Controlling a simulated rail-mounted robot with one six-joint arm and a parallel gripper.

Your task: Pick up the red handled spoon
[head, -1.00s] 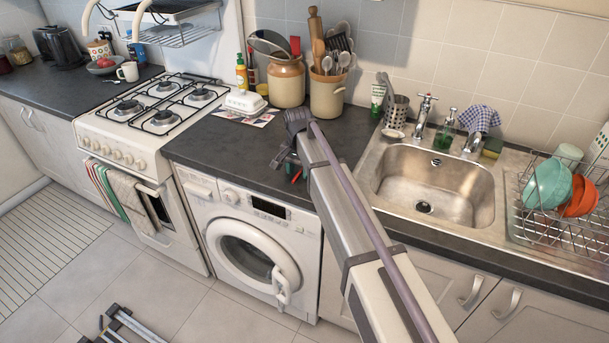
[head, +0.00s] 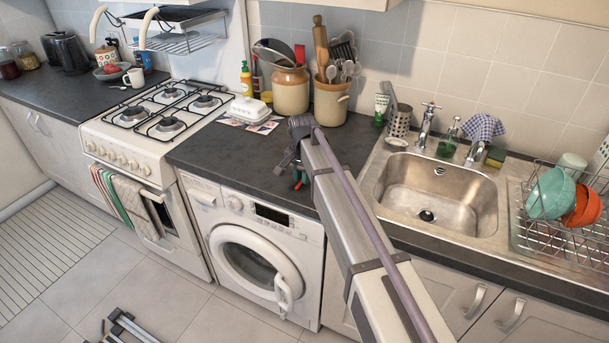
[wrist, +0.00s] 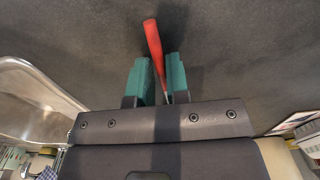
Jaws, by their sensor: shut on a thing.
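The red handle (wrist: 153,42) of the spoon shows in the wrist view between the two teal fingers of my gripper (wrist: 158,75). It juts out past the fingertips over the dark worktop. The rest of the spoon is hidden behind my gripper. My gripper is shut on the handle. In the head view my gripper (head: 296,174) is over the front part of the worktop, above the washer, with a small bit of red at its fingers. I cannot tell how far the spoon is from the worktop surface.
The washer (head: 260,250) is below the worktop (head: 232,155). Utensil jars (head: 329,103) and a butter dish (head: 250,110) stand behind my gripper. The sink (head: 440,200) and dish rack (head: 565,225) are to the right, the stove (head: 150,120) to the left. Worktop left of my gripper is clear.

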